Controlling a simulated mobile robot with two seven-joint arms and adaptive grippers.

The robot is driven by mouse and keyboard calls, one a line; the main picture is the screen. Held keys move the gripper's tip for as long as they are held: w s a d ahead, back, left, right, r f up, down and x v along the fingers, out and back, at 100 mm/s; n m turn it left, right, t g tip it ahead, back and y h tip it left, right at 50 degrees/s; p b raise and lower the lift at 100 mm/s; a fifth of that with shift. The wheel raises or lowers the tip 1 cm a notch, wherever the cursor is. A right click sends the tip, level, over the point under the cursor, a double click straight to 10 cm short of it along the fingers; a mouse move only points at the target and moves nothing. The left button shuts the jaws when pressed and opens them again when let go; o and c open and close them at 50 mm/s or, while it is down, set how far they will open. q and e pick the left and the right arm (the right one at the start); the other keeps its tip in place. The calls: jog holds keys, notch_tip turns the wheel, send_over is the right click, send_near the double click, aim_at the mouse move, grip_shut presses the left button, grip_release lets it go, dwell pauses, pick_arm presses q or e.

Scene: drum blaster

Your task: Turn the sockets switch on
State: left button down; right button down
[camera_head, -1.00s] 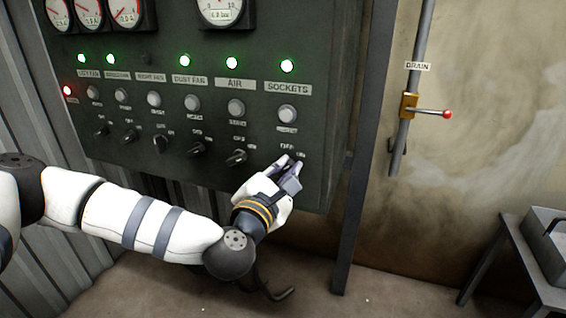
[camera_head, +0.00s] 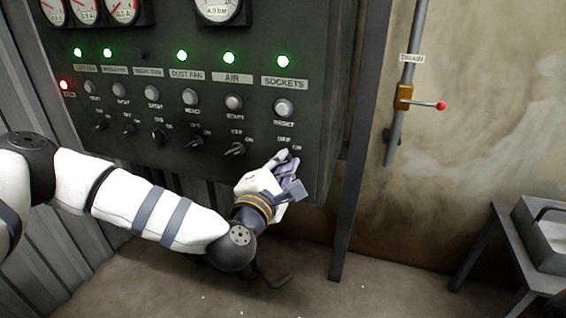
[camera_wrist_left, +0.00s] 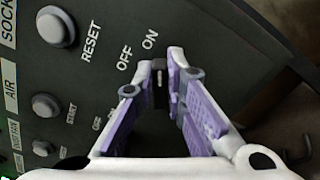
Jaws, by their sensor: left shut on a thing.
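The SOCKETS column on the dark green panel has a lit green lamp (camera_head: 283,61), its label (camera_head: 284,83), a grey RESET button (camera_head: 284,107) and OFF and ON marks below. My left gripper (camera_head: 285,159) is at the sockets switch, which it mostly hides in the head view. In the left wrist view the fingers (camera_wrist_left: 160,85) are shut on the dark switch knob (camera_wrist_left: 159,68), just below the OFF and ON marks. The knob's pointing direction is hard to tell. My right gripper is not in view.
The AIR switch (camera_head: 235,149) and more rotary switches stand in a row to the left. A DRAIN pipe with a red-tipped valve lever (camera_head: 441,106) is on the wall at right. A grey table (camera_head: 500,235) with a metal box (camera_head: 541,235) stands at lower right.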

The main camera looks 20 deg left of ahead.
pick_arm(q)
jog(key=shift+a+r, duration=0.1)
jog(key=c, duration=1.6)
grip_release()
jog(key=shift+c, duration=0.2)
jog(key=s, duration=1.2)
jog(key=shift+a, duration=0.15)
